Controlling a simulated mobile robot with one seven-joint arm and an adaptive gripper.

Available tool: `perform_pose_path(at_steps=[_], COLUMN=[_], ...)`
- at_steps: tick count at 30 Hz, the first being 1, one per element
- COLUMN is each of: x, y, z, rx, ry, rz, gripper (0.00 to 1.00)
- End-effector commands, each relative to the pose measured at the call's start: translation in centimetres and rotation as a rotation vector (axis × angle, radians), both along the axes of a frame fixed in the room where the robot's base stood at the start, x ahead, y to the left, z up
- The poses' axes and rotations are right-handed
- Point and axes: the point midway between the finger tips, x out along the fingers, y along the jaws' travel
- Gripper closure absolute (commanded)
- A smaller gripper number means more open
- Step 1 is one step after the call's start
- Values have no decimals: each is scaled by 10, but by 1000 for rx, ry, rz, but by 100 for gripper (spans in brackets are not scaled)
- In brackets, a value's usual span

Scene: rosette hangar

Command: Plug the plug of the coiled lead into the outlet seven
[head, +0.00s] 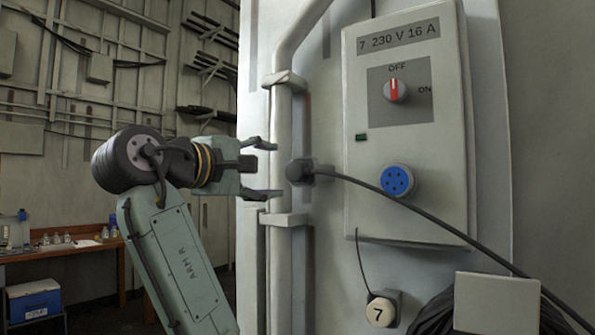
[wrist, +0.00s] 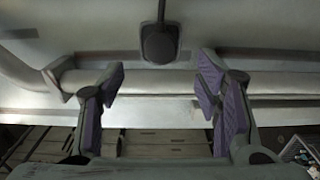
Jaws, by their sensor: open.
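The black plug (head: 298,172) of the lead sits at a small grey holder (head: 322,173) on the panel, left of the outlet box. Its cable runs right and down across the box. The blue round outlet (head: 397,181) is on the box marked "7 230 V 16 A" and looks empty. My gripper (head: 272,170) is open and empty, just left of the plug, pointing at it and apart from it. In the wrist view a dark round end, apparently the plug (wrist: 159,44), lies beyond and between my spread fingers (wrist: 161,88).
A vertical pipe (head: 284,150) with clamps runs close beside my fingers. The box's red switch (head: 395,90) points to OFF. A coiled cable (head: 438,316) hangs behind a grey plate (head: 496,303). A workbench (head: 65,249) stands far left.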

Motion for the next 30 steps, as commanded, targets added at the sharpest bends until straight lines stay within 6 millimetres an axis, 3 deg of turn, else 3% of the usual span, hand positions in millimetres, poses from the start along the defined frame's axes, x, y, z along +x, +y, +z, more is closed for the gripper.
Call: perform_pose_path(at_steps=[11,30], x=[6,69], y=[-3,-48], z=[0,1], rx=[1,2], ry=[1,-1], rz=[2,4], gripper=[42,42])
